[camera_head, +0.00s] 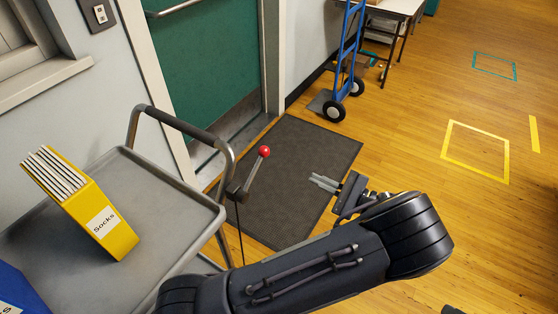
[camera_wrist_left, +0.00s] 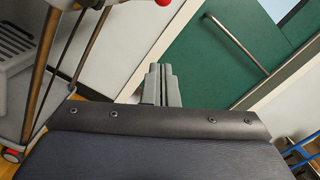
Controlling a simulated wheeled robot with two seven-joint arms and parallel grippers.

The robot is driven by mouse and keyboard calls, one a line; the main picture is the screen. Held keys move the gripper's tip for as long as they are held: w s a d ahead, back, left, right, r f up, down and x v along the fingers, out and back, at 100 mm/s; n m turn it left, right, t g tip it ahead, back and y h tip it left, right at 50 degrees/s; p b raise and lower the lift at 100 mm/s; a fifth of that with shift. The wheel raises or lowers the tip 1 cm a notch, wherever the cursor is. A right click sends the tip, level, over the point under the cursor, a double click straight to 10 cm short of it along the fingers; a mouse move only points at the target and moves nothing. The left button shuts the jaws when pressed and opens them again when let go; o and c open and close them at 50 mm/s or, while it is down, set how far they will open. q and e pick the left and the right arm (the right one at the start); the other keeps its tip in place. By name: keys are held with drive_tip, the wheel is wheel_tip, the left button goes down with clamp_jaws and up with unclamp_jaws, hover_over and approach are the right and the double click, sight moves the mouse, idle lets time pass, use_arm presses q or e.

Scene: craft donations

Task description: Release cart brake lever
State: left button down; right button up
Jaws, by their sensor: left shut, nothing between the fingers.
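The brake lever is a thin metal rod with a red ball knob (camera_head: 264,151), rising at a tilt from a dark pivot at the right side of the grey cart (camera_head: 150,160). My left gripper (camera_head: 318,182) is shut and empty, to the right of the lever and apart from it, pointing left over the dark mat. In the left wrist view the shut fingers (camera_wrist_left: 161,84) show against the wall and door, and the red knob (camera_wrist_left: 162,2) is cut off at the top edge. My right gripper does not show.
A dark mat (camera_head: 290,165) lies before the green door (camera_head: 205,60). A blue hand truck (camera_head: 345,60) stands behind. The wooden floor at right is open.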

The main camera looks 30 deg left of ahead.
sight(253, 172)
use_arm(q)
drive_tip(key=s+a+r+p, duration=0.1)
drive_tip(key=a+r, duration=0.2)
drive_tip(key=a, duration=0.8)
drive_tip(key=shift+s+r+p, duration=0.25)
drive_tip(key=shift+r+p, duration=0.05)
drive_tip(key=shift+r, duration=0.1)
drive_tip(key=shift+r, duration=0.1)
